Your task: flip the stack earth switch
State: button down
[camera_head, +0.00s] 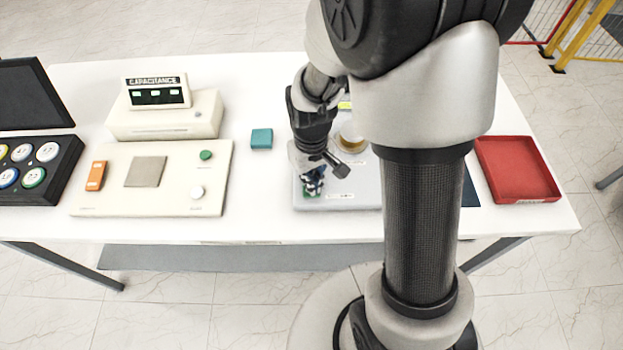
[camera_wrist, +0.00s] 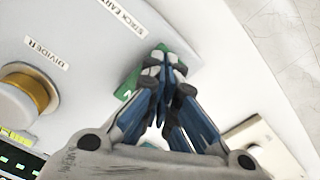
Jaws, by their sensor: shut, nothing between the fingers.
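The stack earth switch shows in the wrist view as a green part (camera_wrist: 127,86) with a white mark, beside a label reading "STACK EARTH" (camera_wrist: 122,16). The rest of it is hidden behind my fingers. My gripper (camera_wrist: 168,62) is shut and empty, with its fingertips together over or against the green part; I cannot tell whether they touch. In the head view my gripper (camera_head: 313,182) is low over the front left of the pale grey unit (camera_head: 350,197), and the switch is hard to make out there.
A brass cylinder (camera_wrist: 28,90) stands by the "DIVIDER" label (camera_wrist: 43,54). A teal block (camera_head: 261,138) and a cream panel (camera_head: 205,176) with a capacitance display (camera_head: 157,92) are to the left. A red tray (camera_head: 517,168) lies right. White table shows between them.

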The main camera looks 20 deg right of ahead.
jog(key=shift+r+p, duration=2.65)
jog(key=shift+r, duration=0.75)
jog(key=s+r+m+t+b, duration=0.2)
jog(key=s+r+t+b, duration=0.2)
jog(key=s+r, duration=1.1)
jog(key=shift+r+t, duration=0.3)
jog(key=shift+r, duration=0.5)
